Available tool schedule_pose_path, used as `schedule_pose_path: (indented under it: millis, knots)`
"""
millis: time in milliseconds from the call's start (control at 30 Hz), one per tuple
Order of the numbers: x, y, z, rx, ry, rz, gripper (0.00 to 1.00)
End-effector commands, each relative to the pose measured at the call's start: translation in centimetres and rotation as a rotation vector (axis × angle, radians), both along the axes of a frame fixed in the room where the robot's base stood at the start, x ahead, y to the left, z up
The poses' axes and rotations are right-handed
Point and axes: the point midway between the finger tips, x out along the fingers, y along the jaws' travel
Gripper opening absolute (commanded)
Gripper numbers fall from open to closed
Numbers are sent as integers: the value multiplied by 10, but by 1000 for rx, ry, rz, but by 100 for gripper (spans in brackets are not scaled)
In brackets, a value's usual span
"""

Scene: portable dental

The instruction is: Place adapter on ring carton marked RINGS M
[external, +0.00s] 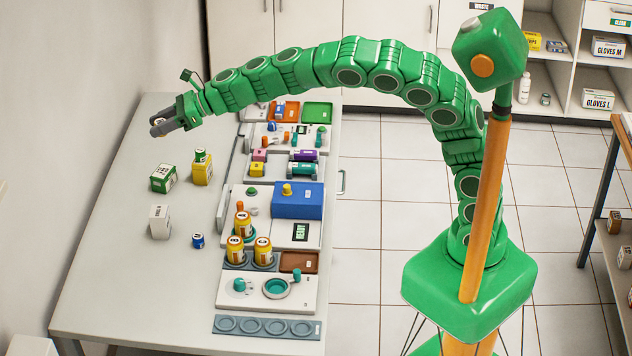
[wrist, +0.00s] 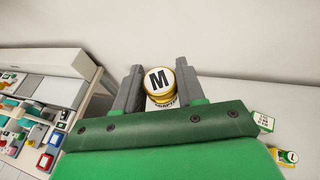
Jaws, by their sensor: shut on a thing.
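My gripper (external: 161,127) is at the far left in the external view, raised over the back of the table. In the wrist view my gripper (wrist: 159,88) is shut on a yellow adapter (wrist: 160,79) with a white top marked M. Three cartons stand on the table in the external view: a green one (external: 163,178), a yellow one (external: 202,173) with a small green-topped item on it, and a white one (external: 160,222). Their labels are too small to read, so I cannot tell which says RINGS M. The green and yellow cartons are nearer to the camera than my gripper.
A small blue cylinder (external: 198,241) stands near the white carton. Yellow cylinders (external: 243,224) stand on the dental unit to the right, beside a blue box (external: 297,201). The table's (external: 110,270) left front is clear. A wall runs along the left.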

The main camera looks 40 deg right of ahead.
Motion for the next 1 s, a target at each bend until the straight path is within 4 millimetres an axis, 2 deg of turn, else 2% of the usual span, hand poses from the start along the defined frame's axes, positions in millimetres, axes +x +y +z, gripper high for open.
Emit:
schedule_pose_path:
  millis: [167, 500, 1000]
  knots:
    - [7, -25, -3, -7, 3, 70, 8]
    - [7, -64, -10, -16, 16, 201, 8]
    - [3, -93, -15, -20, 32, 287, 8]
